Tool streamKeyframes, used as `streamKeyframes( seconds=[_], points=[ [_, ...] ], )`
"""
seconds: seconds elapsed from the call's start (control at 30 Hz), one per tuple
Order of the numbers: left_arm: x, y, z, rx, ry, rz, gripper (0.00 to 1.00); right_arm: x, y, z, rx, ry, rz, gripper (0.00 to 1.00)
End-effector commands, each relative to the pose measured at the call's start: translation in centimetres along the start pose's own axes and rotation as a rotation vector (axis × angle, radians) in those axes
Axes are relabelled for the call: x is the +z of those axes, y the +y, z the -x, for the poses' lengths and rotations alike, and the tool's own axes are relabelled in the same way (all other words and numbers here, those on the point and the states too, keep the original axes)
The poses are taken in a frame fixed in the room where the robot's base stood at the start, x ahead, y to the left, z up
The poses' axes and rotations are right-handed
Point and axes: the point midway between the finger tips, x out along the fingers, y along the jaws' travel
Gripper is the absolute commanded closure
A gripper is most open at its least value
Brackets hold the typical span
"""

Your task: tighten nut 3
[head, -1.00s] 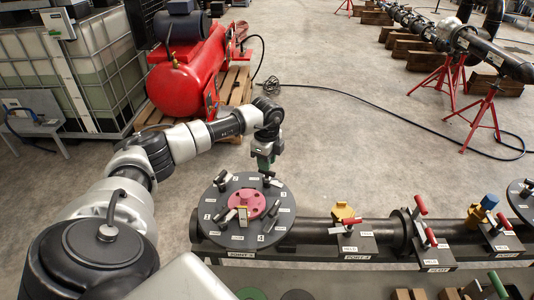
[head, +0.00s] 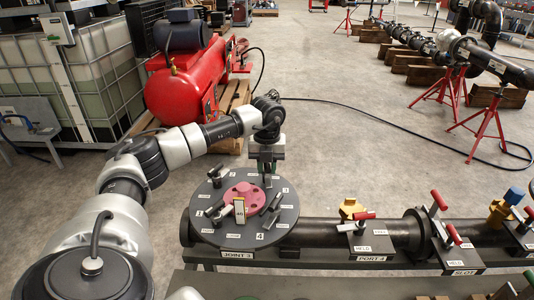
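The dark round flange plate (head: 240,236) lies on the near pipe at the joint labelled JOINT 3, with a pink hub (head: 243,191) at its centre. Several dark nuts with bar handles sit around the hub, one at its right (head: 273,201) and one at its left (head: 215,209). Small white number tags mark the plate; a 4 shows near the front edge, and the tag of nut 3 is too small to read surely. My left gripper (head: 267,181) points down at the plate's far edge, over or around a nut there. It hides that nut, and its finger opening is unclear. My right gripper is out of view.
The pipe (head: 322,233) runs right, with red-handled clamps (head: 437,201) and a yellow fitting (head: 351,207). A red compressor (head: 184,92) stands on a pallet behind my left arm. Floor beyond the pipe is mostly clear, with a black hose and red stands (head: 486,125).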

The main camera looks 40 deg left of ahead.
Motion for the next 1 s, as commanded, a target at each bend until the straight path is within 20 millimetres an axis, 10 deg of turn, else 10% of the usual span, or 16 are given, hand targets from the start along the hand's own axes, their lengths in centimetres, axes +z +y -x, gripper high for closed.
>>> streamKeyframes(
  seconds=[0.6,1.0],
  points=[
    [0.0,0.0,0.1,0.000,0.000,-0.800,0.76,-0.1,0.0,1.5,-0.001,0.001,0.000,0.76],
    [0.0,0.0,4.7,0.000,-0.001,-0.537,0.76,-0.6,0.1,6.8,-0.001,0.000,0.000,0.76]
  ],
)
